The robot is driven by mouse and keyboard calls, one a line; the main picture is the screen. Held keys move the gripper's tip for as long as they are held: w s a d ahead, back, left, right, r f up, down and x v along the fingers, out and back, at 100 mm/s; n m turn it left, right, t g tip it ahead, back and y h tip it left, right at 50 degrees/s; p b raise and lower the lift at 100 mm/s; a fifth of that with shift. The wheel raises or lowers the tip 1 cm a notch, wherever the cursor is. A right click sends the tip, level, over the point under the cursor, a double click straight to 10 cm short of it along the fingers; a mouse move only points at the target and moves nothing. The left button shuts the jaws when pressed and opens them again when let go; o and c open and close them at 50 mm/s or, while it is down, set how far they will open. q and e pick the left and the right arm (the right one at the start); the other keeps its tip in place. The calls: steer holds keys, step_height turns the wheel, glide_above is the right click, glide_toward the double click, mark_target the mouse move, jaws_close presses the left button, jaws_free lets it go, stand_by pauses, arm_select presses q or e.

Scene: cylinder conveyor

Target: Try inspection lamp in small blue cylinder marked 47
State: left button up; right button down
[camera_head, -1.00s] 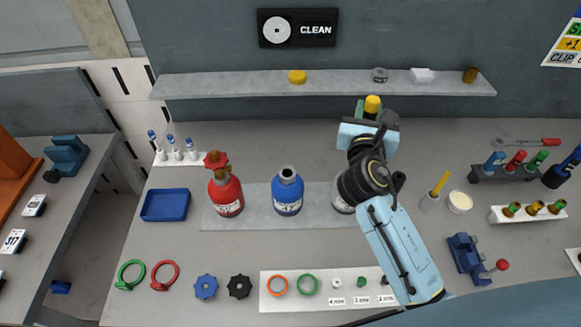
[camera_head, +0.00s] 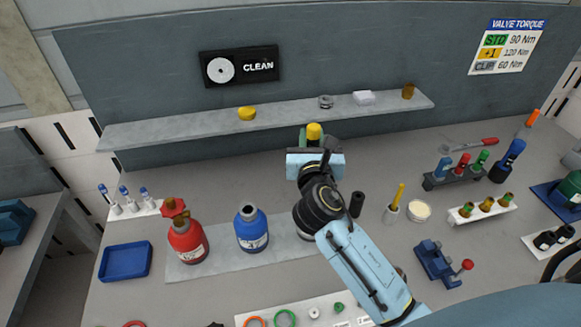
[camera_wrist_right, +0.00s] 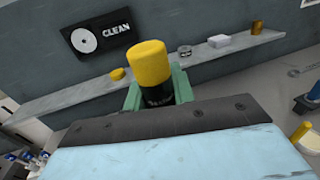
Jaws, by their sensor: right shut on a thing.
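The small blue cylinder (camera_head: 252,232) stands upright on a grey strip on the bench in the head view, with an open-looking neck and a white label too small to read clearly now. My right gripper (camera_head: 313,147) is up beyond the cylinders, right of the blue one and apart from it. It is shut on a black-bodied piece with a yellow top, seemingly the inspection lamp (camera_head: 314,131). In the right wrist view the lamp (camera_wrist_right: 150,65) stands up between green fingertips (camera_wrist_right: 157,92). My left gripper is out of view.
A red cylinder (camera_head: 187,243) with a red valve stands left of the blue one. Another pale cylinder (camera_head: 303,232) is mostly hidden behind my right arm. A blue tray (camera_head: 125,262) is at left. A shelf (camera_head: 290,117) runs along the back wall. A vise (camera_head: 437,263) is at right.

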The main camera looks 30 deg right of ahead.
steer(key=w+a+r+n+t+y, duration=0.1)
steer(key=w+a+n+y, duration=0.2)
steer(key=a, duration=0.5)
steer(key=w+a+r+n+t+y, duration=0.1)
steer(key=a+n+y, duration=0.1)
steer(key=a+y, duration=0.4)
step_height(320, 180, down, 7)
steer(key=a+b, duration=0.2)
steer(key=b, duration=0.4)
steer(key=shift+s+a+r+n+h, duration=0.15)
steer(key=shift+n+h, duration=0.15)
steer(key=shift+n, duration=0.1)
steer(key=shift+b, duration=0.35)
steer(key=shift+f, duration=0.45)
steer(key=shift+f+b, duration=1.7)
steer(key=shift+f, duration=0.6)
steer(key=shift+r, duration=0.1)
